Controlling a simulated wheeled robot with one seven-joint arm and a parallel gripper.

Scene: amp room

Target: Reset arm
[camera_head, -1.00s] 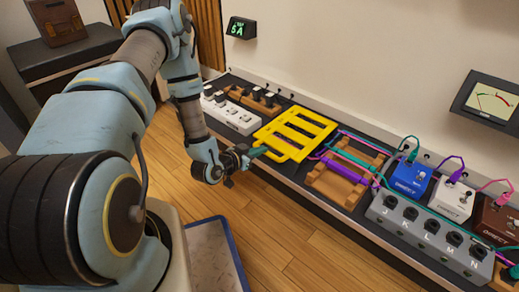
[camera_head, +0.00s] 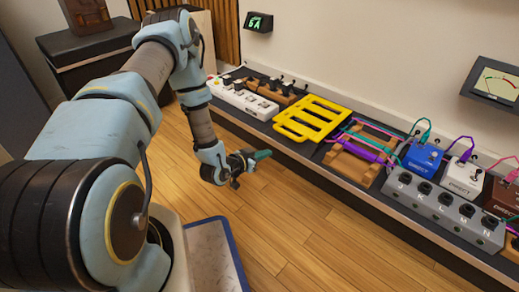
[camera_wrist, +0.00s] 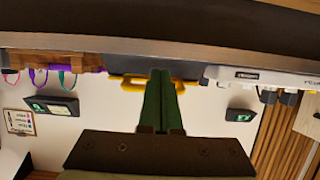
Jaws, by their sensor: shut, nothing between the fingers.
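My gripper (camera_head: 262,155) hangs over the wood floor in front of the long dark shelf (camera_head: 330,162). Its green fingers are shut together and hold nothing. In the wrist view the shut fingers (camera_wrist: 161,100) point toward the shelf edge, and the picture is upside down. The yellow slotted rack (camera_head: 312,118) lies on the shelf beyond the gripper, apart from it. Part of its yellow frame (camera_wrist: 190,84) shows behind the fingers in the wrist view.
A white power strip (camera_head: 243,99), a wooden rack with purple and teal cables (camera_head: 352,166), a grey lettered box (camera_head: 440,211) and a blue pedal (camera_head: 423,157) stand along the shelf. Open floor lies between.

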